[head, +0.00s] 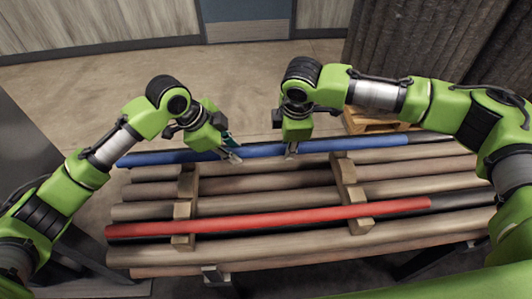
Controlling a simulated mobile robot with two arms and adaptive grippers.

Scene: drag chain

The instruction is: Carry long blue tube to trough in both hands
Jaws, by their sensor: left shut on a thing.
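The long blue tube (180,157) has a black section at its right end. It runs left to right along the far edge of a rack of brown poles, and I cannot tell if it rests there or is slightly raised. My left gripper (232,153) is shut on the tube left of its middle. My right gripper (291,149) is at the tube a little further right, coming from above; its fingers are too small to tell whether they are shut. I cannot make out a trough clearly.
A red tube (270,220) lies across the near part of the pole rack (240,247). Two wooden crosspieces (187,190) (347,170) separate the poles. A wooden pallet (376,124) stands behind at right, near a grey curtain (425,50). The floor behind is largely clear.

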